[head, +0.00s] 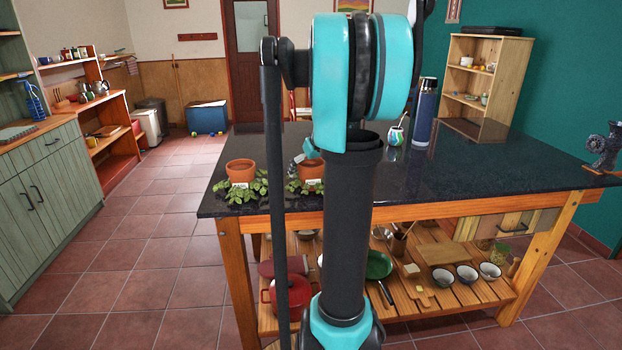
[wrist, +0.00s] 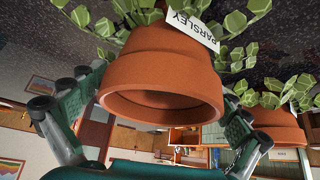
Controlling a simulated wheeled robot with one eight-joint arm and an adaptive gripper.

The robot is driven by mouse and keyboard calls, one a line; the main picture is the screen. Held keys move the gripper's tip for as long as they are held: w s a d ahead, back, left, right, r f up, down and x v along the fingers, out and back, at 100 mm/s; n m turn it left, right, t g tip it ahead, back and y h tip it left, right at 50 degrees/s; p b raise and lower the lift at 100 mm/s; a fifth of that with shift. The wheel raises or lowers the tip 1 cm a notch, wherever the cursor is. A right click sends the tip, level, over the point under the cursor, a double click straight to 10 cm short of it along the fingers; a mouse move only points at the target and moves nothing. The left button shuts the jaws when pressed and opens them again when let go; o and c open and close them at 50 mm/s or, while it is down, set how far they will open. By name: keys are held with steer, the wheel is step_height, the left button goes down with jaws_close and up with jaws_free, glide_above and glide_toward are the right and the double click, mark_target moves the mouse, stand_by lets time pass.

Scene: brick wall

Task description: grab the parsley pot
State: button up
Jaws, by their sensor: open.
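The parsley pot is a terracotta pot with an upside-down "PARSLEY" label in the wrist view (wrist: 160,65), green leaves around its label end and its open rim toward the camera. In the head view the parsley pot (head: 312,170) stands near the dark tabletop's front edge, partly hidden by my arm. My gripper (wrist: 165,100) is open, with one finger on each side of the pot. I cannot tell whether the fingers touch it. In the head view my gripper (head: 300,162) is mostly hidden behind my arm.
A second leafy terracotta pot (head: 240,172) stands to the left on the dark tabletop (head: 470,160); it also shows at right in the wrist view (wrist: 272,127). A blue bottle (head: 424,112) and a patterned cup (head: 396,134) stand farther back. The tabletop's right part is mostly clear.

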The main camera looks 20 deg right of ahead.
steer(key=shift+c, duration=0.5)
steer(key=c, duration=1.9)
